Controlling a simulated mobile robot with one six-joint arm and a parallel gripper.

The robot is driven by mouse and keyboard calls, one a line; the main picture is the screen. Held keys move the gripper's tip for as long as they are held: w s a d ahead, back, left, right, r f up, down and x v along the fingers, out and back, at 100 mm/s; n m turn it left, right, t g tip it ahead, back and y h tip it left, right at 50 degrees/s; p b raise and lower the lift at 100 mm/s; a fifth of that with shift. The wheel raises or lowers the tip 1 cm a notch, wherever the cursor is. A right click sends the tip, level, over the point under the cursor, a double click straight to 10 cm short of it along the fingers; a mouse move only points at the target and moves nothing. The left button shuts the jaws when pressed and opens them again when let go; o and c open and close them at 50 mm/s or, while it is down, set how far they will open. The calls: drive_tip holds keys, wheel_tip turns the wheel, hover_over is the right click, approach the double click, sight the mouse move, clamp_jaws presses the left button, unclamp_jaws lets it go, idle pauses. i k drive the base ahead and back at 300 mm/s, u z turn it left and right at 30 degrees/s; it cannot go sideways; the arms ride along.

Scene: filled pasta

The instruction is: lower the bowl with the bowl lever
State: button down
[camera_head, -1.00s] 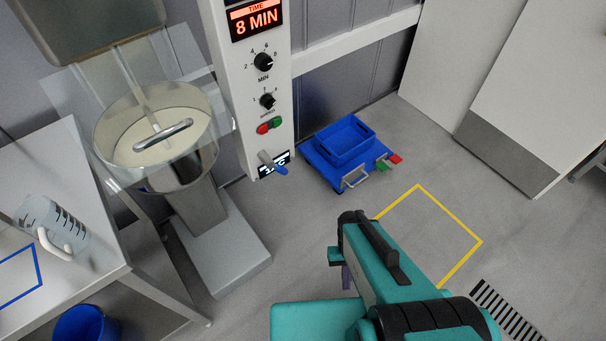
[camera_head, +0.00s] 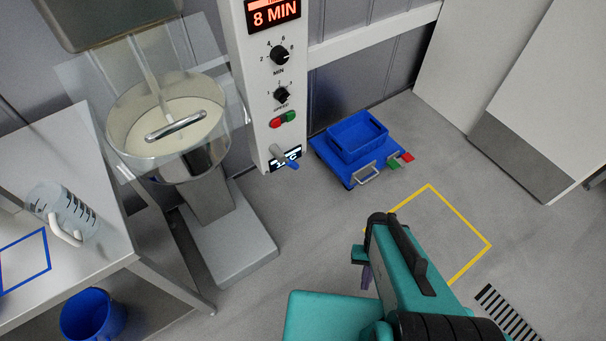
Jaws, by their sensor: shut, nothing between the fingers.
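The steel bowl (camera_head: 207,160) of the mixer stands at the left, up under the machine head, with pale content and a mixing tool in it. A clear guard surrounds its top. The bowl lever (camera_head: 291,164), a grey arm with a blue grip, sticks out low on the white control column, in front of a small display. My gripper (camera_head: 367,276) shows only in part below my teal arm, at the lower middle right. It is shut and empty, well apart from the lever, nearer the camera and to its right.
A blue cart with a crate (camera_head: 358,138) stands right of the column. A steel table (camera_head: 100,245) with a clear jug (camera_head: 62,212) is at the left, a blue bucket (camera_head: 92,314) below. Open floor lies around the yellow square (camera_head: 468,222).

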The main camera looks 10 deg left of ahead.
sight(274, 149)
drive_tip(key=z, duration=0.2)
drive_tip(key=k, duration=1.05)
drive_tip(key=u, duration=1.7)
drive_tip(key=i, duration=1)
